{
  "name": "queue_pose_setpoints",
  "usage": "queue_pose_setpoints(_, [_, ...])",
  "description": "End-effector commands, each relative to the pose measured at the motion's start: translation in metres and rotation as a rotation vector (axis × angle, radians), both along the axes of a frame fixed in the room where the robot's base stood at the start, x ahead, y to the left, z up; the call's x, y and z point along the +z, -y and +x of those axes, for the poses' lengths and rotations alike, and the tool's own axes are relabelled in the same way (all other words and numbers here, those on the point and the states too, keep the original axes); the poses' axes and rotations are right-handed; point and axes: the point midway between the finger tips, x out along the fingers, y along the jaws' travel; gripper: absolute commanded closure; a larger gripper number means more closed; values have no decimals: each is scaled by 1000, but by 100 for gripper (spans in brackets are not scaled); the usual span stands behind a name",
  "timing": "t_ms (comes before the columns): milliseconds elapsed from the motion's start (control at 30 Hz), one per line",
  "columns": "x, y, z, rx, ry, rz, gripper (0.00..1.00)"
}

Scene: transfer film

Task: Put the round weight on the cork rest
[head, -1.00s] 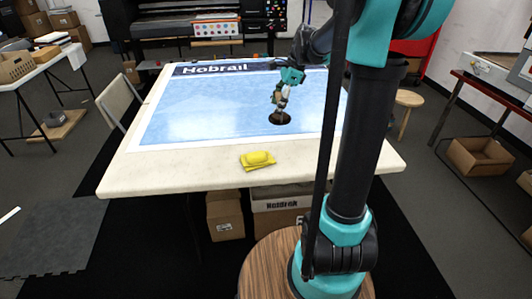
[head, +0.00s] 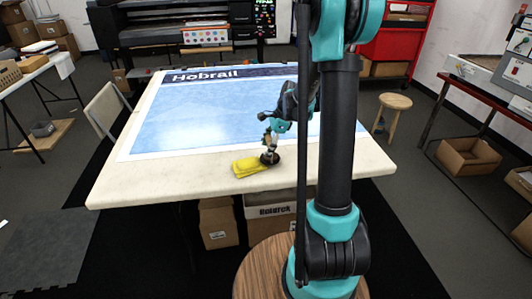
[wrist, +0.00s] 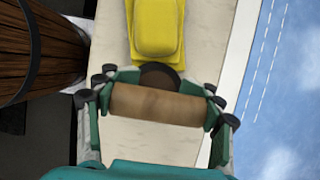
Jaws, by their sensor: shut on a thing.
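The round weight (head: 272,159) is a dark disc with a brown cylindrical grip. In the head view it is at the near part of the table, just right of a folded yellow cloth (head: 250,166). My gripper (head: 268,141) is above the disc, shut on its grip. In the wrist view the brown grip (wrist: 155,104) lies across between the fingers, and part of the dark disc (wrist: 160,75) shows beyond it. I cannot tell whether the disc touches the table or the cloth. I cannot make out the cork rest in any view; my arm hides part of the table.
The pale table (head: 130,186) carries a large blue print (head: 190,125) marked Hobrail. The yellow cloth also shows in the wrist view (wrist: 158,25). The left front of the tabletop is bare. Cardboard boxes (head: 218,222) stand beneath. A stool (head: 393,104) is at the right.

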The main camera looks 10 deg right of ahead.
Motion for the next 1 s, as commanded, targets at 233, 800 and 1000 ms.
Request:
queue_pose_setpoints(233, [-20,0,0,0,0,1,98])
queue_pose_setpoints(800, [-22,0,0,0,0,0,12])
queue_pose_setpoints(1000, [-22,0,0,0,0,0,12])
